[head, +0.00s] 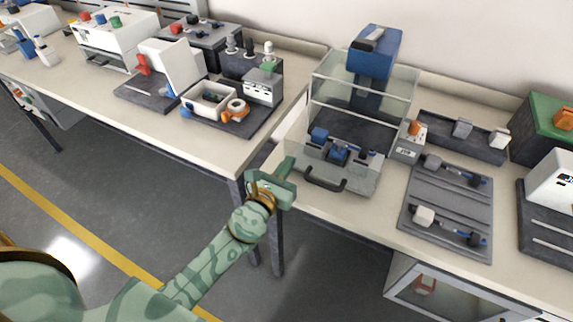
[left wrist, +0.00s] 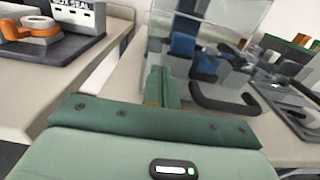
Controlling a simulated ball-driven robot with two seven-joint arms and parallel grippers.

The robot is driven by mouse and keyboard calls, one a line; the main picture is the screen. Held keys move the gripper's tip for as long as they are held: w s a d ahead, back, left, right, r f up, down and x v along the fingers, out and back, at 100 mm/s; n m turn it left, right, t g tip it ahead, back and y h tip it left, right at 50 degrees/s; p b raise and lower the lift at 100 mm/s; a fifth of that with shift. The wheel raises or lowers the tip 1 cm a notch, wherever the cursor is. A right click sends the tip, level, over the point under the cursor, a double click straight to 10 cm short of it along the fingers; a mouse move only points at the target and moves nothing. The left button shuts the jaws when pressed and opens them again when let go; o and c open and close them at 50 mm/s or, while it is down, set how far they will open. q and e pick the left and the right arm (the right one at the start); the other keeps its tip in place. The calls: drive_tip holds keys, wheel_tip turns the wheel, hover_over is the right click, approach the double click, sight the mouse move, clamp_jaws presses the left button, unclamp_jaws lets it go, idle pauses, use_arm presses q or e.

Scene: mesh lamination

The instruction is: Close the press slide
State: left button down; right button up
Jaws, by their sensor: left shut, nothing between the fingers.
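The press (head: 375,62), with a blue head and a clear guard, stands on the right-hand bench. Its press slide (head: 357,187), a clear-fronted tray, sticks out at the front towards me and bears blue fixtures (head: 338,153). The slide's black handle (head: 325,184) is on its front face; the handle also shows in the left wrist view (left wrist: 225,104). My left gripper (head: 289,165) is shut and empty, just left of the slide's front left corner. In the left wrist view its fingers (left wrist: 160,86) are together, left of the handle; whether they touch the slide is unclear.
A small box with an orange knob (head: 415,128) stands right of the press. A grey tray (head: 447,212) with tools lies further right. The left bench (head: 200,135) holds several devices, including a tape roll (head: 237,107). A gap separates the benches.

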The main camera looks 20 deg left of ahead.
use_arm(q)
drive_tip(key=shift+w, duration=0.15)
drive_tip(key=w+b, duration=0.1)
drive_tip(key=w, duration=0.4)
drive_tip(key=w+b, duration=0.1)
drive_tip(key=w, duration=0.4)
drive_tip(key=w+b, duration=0.1)
drive_tip(key=w, duration=0.4)
drive_tip(key=shift+w+d+f+b, duration=0.15)
drive_tip(key=shift+w+d+b, duration=0.1)
drive_tip(key=shift+b, duration=0.05)
drive_tip(key=shift+w, duration=0.3)
drive_tip(key=shift+r, duration=0.4)
use_arm(e)
drive_tip(key=f, duration=0.1)
drive_tip(key=s+f, duration=0.1)
drive_tip(key=f, duration=0.1)
drive_tip(key=shift+s+f, duration=0.3)
use_arm(q)
drive_tip(key=shift+w+r, duration=0.1)
drive_tip(key=shift+r, duration=0.05)
drive_tip(key=shift+a, duration=0.1)
use_arm(e)
drive_tip(key=shift+s, duration=0.15)
